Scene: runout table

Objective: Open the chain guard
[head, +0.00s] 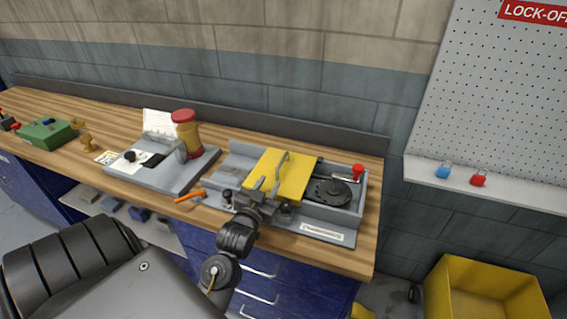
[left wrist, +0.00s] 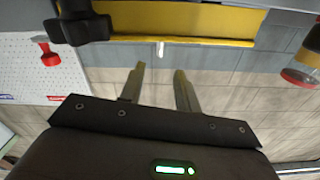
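The chain guard (head: 272,178) is a yellow cover lying over the middle of a grey machine tray (head: 325,235) on the bench. A grey bar handle (head: 283,165) stands up on it. My left gripper (head: 267,186) is at the guard's front edge, its two fingers apart with nothing seen between them. In the left wrist view the open fingers (left wrist: 160,75) point toward a yellow edge of the guard (left wrist: 200,24). A small pale piece (left wrist: 160,48) shows beyond the fingertips; I cannot tell whether it is the handle. My right gripper is not in view.
A dark round sprocket (head: 333,192) and a red knob (head: 357,170) are right of the guard. An orange-handled tool (head: 188,196) lies left of the tray. A red-and-yellow cylinder (head: 187,135) stands on a grey base further left. A wall backs the bench.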

